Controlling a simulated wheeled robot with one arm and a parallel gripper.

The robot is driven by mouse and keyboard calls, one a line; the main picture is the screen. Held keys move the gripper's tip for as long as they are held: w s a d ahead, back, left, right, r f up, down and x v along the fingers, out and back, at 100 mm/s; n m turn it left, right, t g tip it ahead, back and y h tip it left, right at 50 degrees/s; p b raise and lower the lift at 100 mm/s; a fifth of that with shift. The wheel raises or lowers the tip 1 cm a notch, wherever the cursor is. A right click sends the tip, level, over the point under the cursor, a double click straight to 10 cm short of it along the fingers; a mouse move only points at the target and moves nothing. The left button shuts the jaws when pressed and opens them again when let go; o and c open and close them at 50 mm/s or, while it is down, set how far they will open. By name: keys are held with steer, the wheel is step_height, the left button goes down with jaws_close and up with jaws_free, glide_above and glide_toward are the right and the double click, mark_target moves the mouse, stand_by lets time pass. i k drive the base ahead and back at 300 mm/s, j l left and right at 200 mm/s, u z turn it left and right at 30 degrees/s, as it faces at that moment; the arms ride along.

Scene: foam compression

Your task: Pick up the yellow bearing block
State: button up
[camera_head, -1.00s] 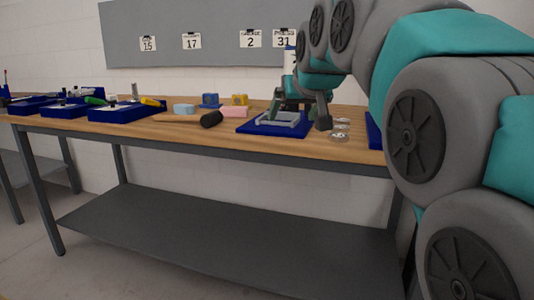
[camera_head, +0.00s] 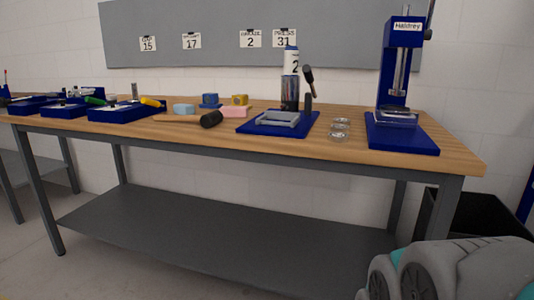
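A small yellow block (camera_head: 240,100) sits toward the back of the wooden table, left of the middle; I take it for the yellow bearing block. It is next to a blue block (camera_head: 210,100) and just behind a pink flat block (camera_head: 233,112). Nothing is holding it. My gripper is not in view. Only a grey and teal part of my arm shows at the bottom right, low and away from the tabletop.
A blue press (camera_head: 400,75) stands at the table's right end. Blue bins (camera_head: 122,114) are at left.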

mark_target(238, 99)
steer(key=j+z, duration=0.1)
steer(key=z, duration=0.3)
steer(key=i+j+z, duration=0.1)
steer(key=z, duration=0.25)
steer(key=i+j+z, duration=0.1)
steer(key=j+z, duration=0.35)
steer(key=j, duration=0.7)
steer(key=k+j+z, duration=0.1)
steer(key=j+z, duration=0.4)
steer(key=j, duration=0.65)
